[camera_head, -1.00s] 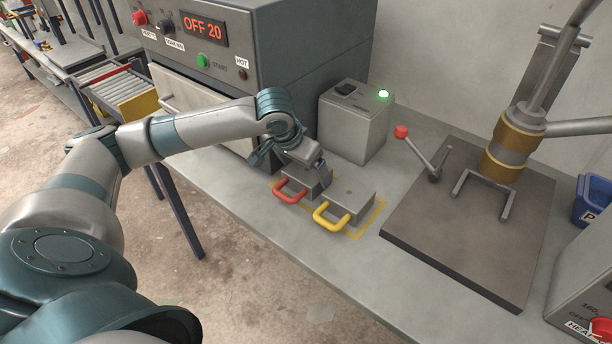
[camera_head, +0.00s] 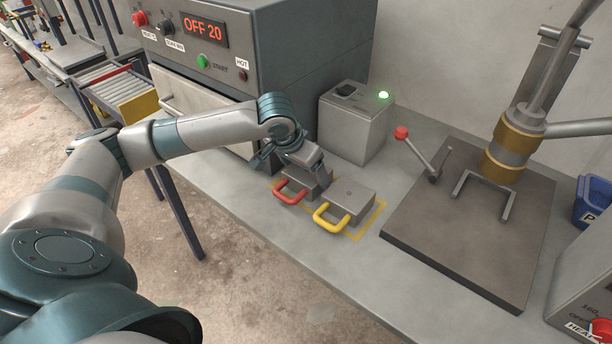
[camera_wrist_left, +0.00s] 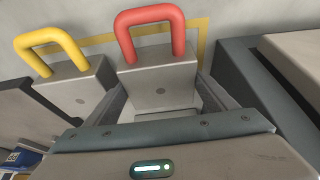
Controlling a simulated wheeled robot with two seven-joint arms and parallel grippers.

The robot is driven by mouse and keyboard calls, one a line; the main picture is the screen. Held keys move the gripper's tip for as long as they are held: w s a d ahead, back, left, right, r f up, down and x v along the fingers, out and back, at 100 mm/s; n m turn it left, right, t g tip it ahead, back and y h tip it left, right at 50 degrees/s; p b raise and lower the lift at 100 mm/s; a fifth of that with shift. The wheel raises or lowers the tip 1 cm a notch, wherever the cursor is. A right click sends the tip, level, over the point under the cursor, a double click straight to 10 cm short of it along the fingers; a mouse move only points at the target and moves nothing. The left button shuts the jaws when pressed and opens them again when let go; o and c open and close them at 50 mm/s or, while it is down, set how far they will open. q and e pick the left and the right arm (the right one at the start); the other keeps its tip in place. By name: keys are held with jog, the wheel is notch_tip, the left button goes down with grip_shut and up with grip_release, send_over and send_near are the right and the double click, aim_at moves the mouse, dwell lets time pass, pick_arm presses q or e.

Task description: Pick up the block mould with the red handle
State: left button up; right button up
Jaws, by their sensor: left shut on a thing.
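The block mould with the red handle (camera_head: 315,187) is a grey metal block on the bench, inside a yellow outline. Its red handle (camera_head: 289,191) points to the front left. My left gripper (camera_head: 311,172) comes down over the block from behind and is shut on it. In the left wrist view the block (camera_wrist_left: 160,85) sits between the two fingers, with the red handle (camera_wrist_left: 150,33) beyond them. I cannot tell whether the block is clear of the bench. My right gripper is in neither view.
A similar mould with a yellow handle (camera_head: 349,201) sits close beside it on the right. An oven (camera_head: 250,60) and a small grey box with a green light (camera_head: 355,125) stand behind. A lever press on a dark plate (camera_head: 470,225) stands to the right.

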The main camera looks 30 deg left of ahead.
pick_arm(q)
jog(key=shift+r, duration=0.25)
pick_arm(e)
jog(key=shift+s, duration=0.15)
pick_arm(q)
jog(key=shift+w+r, duration=0.1)
jog(key=shift+r, duration=0.4)
notch_tip(320, 180, up, 3)
jog(key=d+r, duration=0.2)
jog(key=d, duration=0.1)
jog(key=w+d+r, duration=0.1)
jog(key=d+r, duration=0.1)
jog(key=d, duration=0.1)
jog(key=d+r+b, duration=0.1)
jog(key=d, duration=0.3)
jog(key=shift+w+d+r, duration=0.1)
jog(key=shift+w+r, duration=0.1)
jog(key=shift+r, duration=0.2)
jog(key=shift+d+r, duration=0.45)
jog(key=shift+d, duration=0.25)
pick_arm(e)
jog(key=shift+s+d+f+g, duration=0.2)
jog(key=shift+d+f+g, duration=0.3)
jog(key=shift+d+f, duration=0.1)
